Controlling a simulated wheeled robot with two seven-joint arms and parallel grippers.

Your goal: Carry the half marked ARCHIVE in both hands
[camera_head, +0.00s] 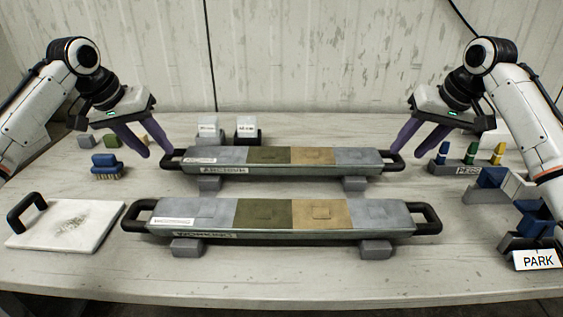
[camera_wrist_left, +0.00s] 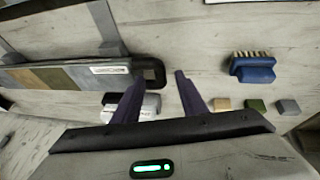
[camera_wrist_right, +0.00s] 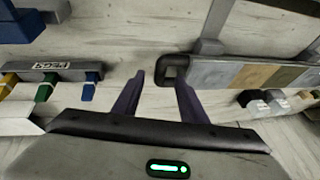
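The half whose front label seems to read ARCHIVE (camera_head: 283,157) is the rear of two long grey trays, with grey, olive and tan sections on top. It rests level on two grey blocks and has a black loop handle at each end. My left gripper (camera_head: 157,153) is open at its left handle (camera_head: 172,160); in the left wrist view that handle's end (camera_wrist_left: 158,73) shows between the fingertips. My right gripper (camera_head: 407,153) is open at its right handle (camera_head: 394,162); in the right wrist view that handle (camera_wrist_right: 170,70) shows between the fingertips. Contact cannot be told.
The similar front half marked WORKING (camera_head: 290,216) rests on its own blocks, close in front. A white board with a black handle (camera_head: 68,225) and a blue brush (camera_head: 106,166) lie left. A rack of coloured pegs (camera_head: 468,164) and a PARK sign (camera_head: 538,260) stand right.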

